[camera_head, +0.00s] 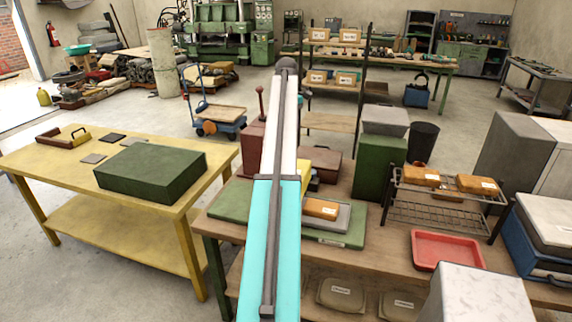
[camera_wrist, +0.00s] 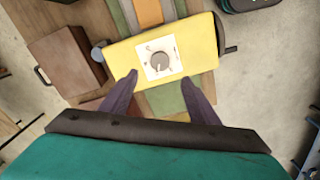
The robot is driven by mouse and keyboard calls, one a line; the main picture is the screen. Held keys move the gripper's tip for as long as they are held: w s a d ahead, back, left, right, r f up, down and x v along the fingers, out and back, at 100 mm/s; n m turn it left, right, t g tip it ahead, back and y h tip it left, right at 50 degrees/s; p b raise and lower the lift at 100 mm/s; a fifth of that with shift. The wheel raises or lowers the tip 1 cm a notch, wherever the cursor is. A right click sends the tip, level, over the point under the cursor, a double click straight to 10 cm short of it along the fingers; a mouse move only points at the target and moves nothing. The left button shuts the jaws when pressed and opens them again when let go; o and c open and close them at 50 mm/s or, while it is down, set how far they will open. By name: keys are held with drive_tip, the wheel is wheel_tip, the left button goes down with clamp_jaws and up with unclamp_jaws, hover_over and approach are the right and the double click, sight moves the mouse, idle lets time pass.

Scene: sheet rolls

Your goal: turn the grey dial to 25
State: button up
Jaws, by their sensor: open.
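The grey dial (camera_wrist: 160,61) is a round knob on a white plate (camera_wrist: 149,72) on the face of a yellow box (camera_wrist: 203,45). Marks ring the knob, but they are too small to read, so I cannot tell its setting. My gripper (camera_wrist: 160,78) is open and empty, its two dark fingers spread at the box's near edge in the wrist view. The dial lies just beyond the fingertips, roughly midway between them, and nothing touches it. In the head view my arm hides the dial and gripper; part of the yellow box (camera_head: 322,160) shows beside the arm.
On the wooden bench are an orange-brown block (camera_head: 321,208), a dark green box (camera_head: 379,168), a wire rack (camera_head: 440,207) and a red tray (camera_head: 447,263).

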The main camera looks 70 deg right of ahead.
drive_tip(key=shift+f+p, duration=1.9)
drive_tip(key=shift+f, duration=4.1)
drive_tip(key=c, duration=1)
drive_tip(key=shift+c, duration=0.2)
